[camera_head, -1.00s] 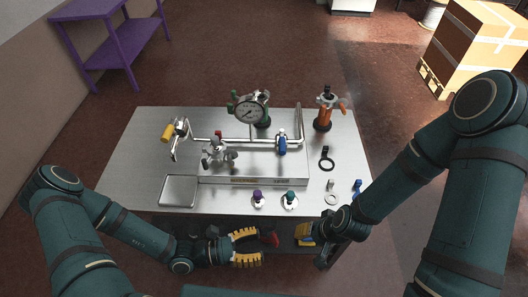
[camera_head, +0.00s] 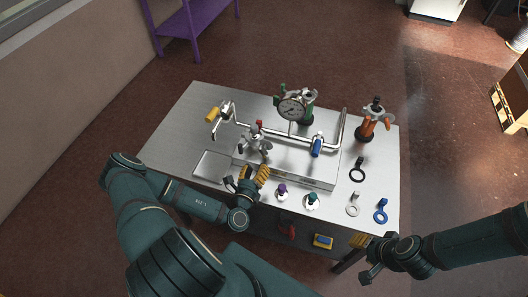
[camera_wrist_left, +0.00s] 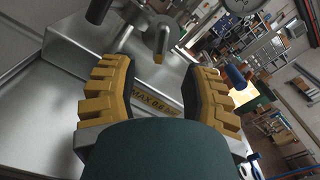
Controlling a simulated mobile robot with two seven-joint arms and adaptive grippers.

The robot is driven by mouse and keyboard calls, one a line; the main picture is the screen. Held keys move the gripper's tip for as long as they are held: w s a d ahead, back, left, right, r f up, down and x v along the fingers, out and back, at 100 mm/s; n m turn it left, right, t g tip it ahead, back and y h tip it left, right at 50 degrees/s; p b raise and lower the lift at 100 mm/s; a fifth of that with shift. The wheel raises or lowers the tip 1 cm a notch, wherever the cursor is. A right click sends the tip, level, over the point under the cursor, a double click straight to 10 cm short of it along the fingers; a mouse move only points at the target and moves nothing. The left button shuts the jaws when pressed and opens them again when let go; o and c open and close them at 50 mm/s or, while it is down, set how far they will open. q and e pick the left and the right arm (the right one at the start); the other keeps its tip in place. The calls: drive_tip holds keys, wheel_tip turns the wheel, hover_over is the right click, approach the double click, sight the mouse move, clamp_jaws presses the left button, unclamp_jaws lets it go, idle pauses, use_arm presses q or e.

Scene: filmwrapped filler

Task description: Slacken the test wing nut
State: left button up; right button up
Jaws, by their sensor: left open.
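A grey metal fitting with splayed wings (camera_head: 256,143), which looks like the test wing nut, stands on the left part of the pipe rig on the steel table. My left gripper (camera_head: 248,178) is open and empty, just in front of the rig and apart from the fitting. In the left wrist view the open yellow fingers (camera_wrist_left: 157,72) frame the rig's marked front edge. Metal parts show beyond them, but I cannot tell which is the nut. My right gripper (camera_head: 372,258) is at the table's front right corner; its jaw opening is unclear.
The rig carries a pressure gauge (camera_head: 292,108) and a blue-handled valve (camera_head: 317,146). An orange-handled fitting (camera_head: 374,120) stands at the back right. Purple (camera_head: 281,190) and teal (camera_head: 312,200) knobs and several rings lie near the front. A shallow tray (camera_head: 212,166) is left.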

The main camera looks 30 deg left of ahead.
sight(262, 154)
use_arm(q)
drive_tip(key=x, duration=0.7)
drive_tip(key=shift+w, duration=0.35)
clamp_jaws()
